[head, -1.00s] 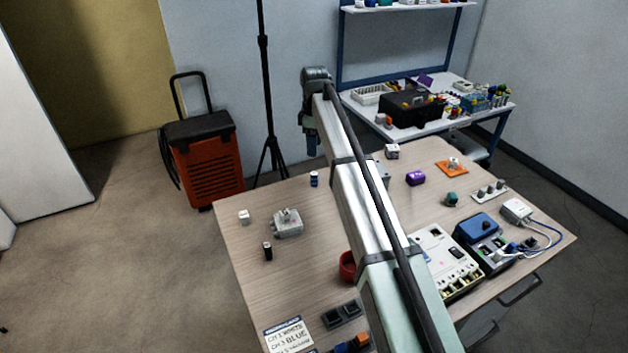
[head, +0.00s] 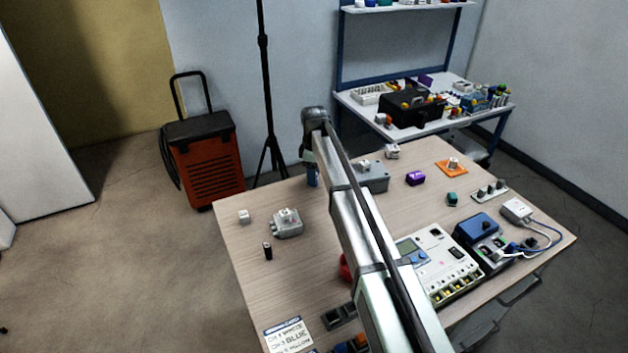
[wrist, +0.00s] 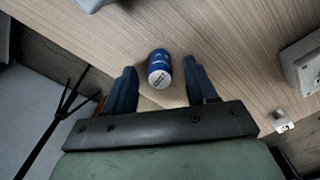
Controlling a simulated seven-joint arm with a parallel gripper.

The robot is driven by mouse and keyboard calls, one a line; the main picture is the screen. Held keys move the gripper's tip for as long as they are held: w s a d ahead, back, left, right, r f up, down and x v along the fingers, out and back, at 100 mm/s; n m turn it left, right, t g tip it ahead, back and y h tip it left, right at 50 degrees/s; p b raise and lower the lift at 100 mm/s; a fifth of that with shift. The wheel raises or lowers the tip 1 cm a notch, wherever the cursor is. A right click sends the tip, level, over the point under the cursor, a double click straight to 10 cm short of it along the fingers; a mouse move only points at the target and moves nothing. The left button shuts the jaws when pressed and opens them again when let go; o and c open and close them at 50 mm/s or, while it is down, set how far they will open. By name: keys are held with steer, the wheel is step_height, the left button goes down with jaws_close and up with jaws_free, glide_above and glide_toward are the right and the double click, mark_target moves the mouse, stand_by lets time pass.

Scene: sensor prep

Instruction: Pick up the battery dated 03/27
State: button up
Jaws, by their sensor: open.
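A blue battery (wrist: 159,66) with a pale printed end stands on the wooden table in the wrist view. The print on its end is too small to read as a date. My gripper (wrist: 160,74) is open, with one blue finger on each side of the battery and a gap to each. In the head view my gripper (head: 312,176) is low at the table's far edge and hides most or all of the blue battery. A second, black battery (head: 268,251) stands on the left part of the table; no date is readable on it.
A grey junction box (head: 288,229) and a white cube (head: 244,217) stand on the table's left. A grey box (head: 374,178) stands right of my gripper. A purple block (head: 415,178) and instruments (head: 440,262) are farther right.

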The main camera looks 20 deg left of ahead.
steer(key=shift+f, duration=0.45)
steer(key=shift+c, duration=0.3)
jaws_close()
